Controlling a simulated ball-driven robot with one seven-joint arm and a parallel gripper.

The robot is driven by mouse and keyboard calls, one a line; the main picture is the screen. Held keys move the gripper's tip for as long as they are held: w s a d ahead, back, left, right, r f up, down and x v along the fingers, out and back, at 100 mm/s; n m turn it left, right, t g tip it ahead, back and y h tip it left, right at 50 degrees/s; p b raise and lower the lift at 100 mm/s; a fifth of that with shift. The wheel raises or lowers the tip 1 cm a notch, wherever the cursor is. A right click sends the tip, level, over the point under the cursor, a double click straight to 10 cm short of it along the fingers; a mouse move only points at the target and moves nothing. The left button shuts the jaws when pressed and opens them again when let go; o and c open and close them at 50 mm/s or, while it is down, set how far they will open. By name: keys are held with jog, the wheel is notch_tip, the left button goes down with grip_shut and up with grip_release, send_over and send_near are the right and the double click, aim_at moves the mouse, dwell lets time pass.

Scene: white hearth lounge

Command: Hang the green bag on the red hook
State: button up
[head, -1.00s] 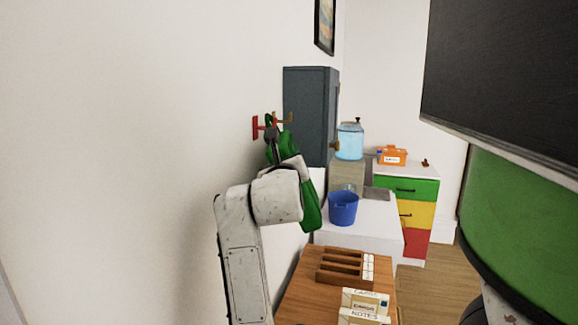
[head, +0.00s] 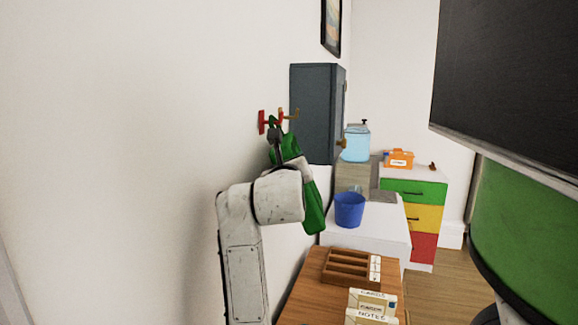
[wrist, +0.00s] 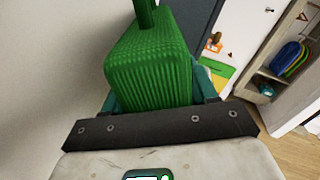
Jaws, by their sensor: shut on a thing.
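The red hook (head: 262,122) is on the white wall at the left, beside the dark grey cabinet.
A brass hook (head: 291,114) is just right of the red one, close to the grey cabinet (head: 313,110).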

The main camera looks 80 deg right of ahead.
jog(key=o, duration=1.5)
jog(key=shift+o, duration=0.2)
jog(key=shift+a, duration=0.1)
